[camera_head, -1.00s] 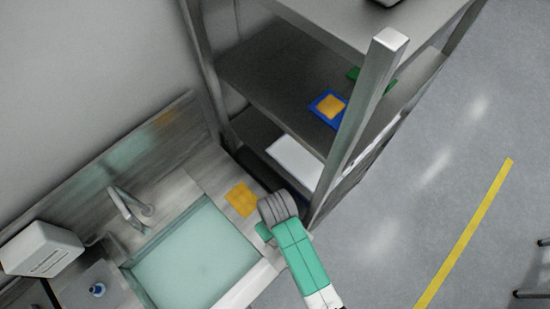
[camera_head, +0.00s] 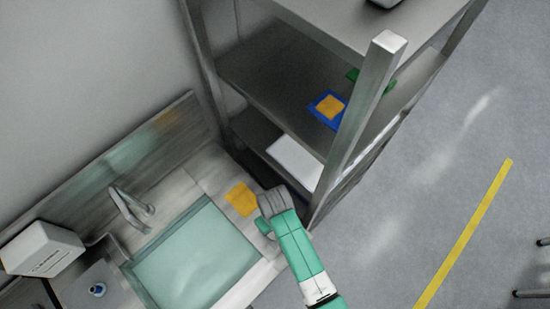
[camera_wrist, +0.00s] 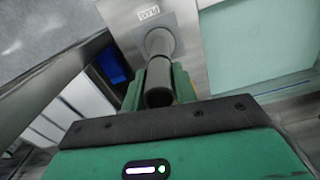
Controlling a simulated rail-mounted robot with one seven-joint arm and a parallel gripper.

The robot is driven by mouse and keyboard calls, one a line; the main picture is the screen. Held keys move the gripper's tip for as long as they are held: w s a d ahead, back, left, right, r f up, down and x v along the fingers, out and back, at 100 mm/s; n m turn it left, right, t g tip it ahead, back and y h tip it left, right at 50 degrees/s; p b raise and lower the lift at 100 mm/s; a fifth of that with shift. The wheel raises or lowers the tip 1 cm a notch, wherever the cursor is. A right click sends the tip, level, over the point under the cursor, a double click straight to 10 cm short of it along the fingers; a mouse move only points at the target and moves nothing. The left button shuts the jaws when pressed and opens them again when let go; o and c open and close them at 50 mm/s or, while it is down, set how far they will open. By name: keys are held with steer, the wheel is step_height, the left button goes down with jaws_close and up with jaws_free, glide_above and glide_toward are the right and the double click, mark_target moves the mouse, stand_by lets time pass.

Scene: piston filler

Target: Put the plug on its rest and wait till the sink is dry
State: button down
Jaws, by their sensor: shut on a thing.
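My gripper (camera_wrist: 159,78) is shut on the plug (camera_wrist: 158,96), which shows in the wrist view as a dark cylinder between the green fingers. The plug's far end lies over or against a grey metal surface with a small white label (camera_wrist: 148,13); I cannot tell whether it touches. The rest is not clearly distinguishable behind the plug. In the head view my gripper (camera_head: 265,226) is beside the sink's right rim, and the plug is hidden by the arm. The sink (camera_head: 192,262) holds pale green water, also at the right of the wrist view (camera_wrist: 258,45).
A yellow cloth (camera_head: 241,199) lies on the counter beside my gripper. A faucet (camera_head: 131,208) stands behind the sink, with a white dispenser (camera_head: 42,250) at left. A metal shelf (camera_head: 365,105) stands close at the right. The floor beyond is open.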

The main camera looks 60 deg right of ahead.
steer(key=shift+f, duration=0.1)
steer(key=c, duration=1.1)
jaws_free()
step_height(320, 180, up, 12)
steer(key=shift+r, duration=0.15)
